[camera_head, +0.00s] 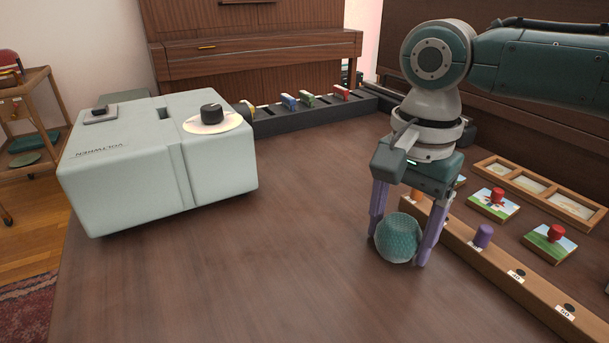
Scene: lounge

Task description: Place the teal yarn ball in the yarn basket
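The teal yarn ball (397,239) is a round, textured ball at the right of centre in the head view. My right gripper (398,250) points down over it, with one purple finger on each side. The fingers appear closed against the ball. I cannot tell for sure whether the ball touches the brown table (240,275) or hangs just above it. No yarn basket shows in this view. My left gripper is out of the picture.
A pale green projector-like box (125,170) stands at the left. A wooden strip with pegs (500,262) runs close to the right of my gripper, with picture tiles (493,204) beyond. A dark rack (300,117) lies behind. The table's front middle is clear.

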